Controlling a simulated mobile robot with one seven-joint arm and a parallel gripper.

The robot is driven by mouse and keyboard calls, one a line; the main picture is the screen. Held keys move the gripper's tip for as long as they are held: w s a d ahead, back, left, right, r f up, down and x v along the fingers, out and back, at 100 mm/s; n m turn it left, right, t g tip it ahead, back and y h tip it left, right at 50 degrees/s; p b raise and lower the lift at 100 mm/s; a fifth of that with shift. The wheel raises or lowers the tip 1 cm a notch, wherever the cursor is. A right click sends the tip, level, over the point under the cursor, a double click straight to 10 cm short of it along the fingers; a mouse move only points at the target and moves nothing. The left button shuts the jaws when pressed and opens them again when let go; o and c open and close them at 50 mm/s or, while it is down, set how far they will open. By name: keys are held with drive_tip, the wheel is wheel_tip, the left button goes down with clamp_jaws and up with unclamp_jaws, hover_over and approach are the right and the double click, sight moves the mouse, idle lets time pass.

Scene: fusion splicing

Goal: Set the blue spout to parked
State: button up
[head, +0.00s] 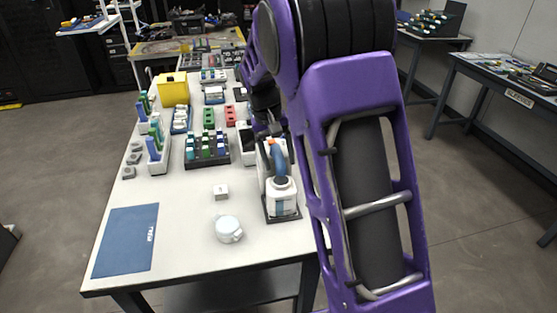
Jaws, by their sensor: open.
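The blue spout (279,160) shows in the head view as a blue curved piece above the dark cap of a white bottle (284,192) with a blue label. The bottle stands upright on a dark square base (285,217) near the right edge of the table. My gripper (271,134) is just above and behind the spout, pointing down, and it is open. It is small and partly hidden by my purple arm, so I cannot tell whether its fingers touch the spout.
A round white lidded jar (228,229), a small white block (220,191) and a blue mat (126,240) lie on the near table. A black rack of vials (207,150), a yellow box (174,89) and several bins stand farther back.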

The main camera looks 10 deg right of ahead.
drive_tip(key=shift+f, duration=0.1)
clamp_jaws()
idle(0.3)
idle(1.1)
